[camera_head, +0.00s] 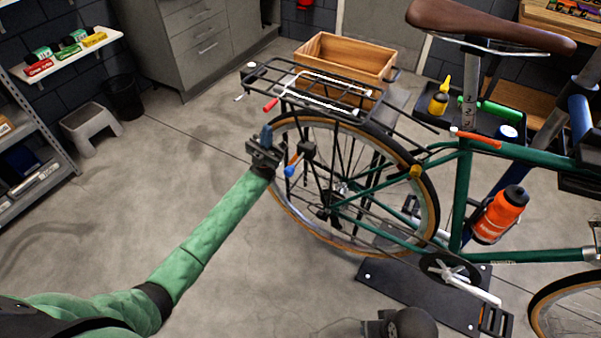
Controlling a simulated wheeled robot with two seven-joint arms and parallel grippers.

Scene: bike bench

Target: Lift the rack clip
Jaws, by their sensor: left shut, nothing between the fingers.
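The rack clip, a pale sprung bar with a red grip (270,104), lies over the top of the black rear rack (345,105) of the green bike. A second pale bar runs across the rack beside it. My left gripper (266,133) is shut and empty, in front of the rear wheel's left edge and below the red grip. It looks apart from the clip, with a small gap between them. A dark rounded shape shows at the bottom edge; I cannot tell whether it is my right gripper.
A wooden crate (344,57) stands behind the rack. A blue-tipped lever (291,167) is close right of my left gripper. A black tray (470,118) with bottles is at the right. A grey step stool (90,125) stands far left. The floor at left is clear.

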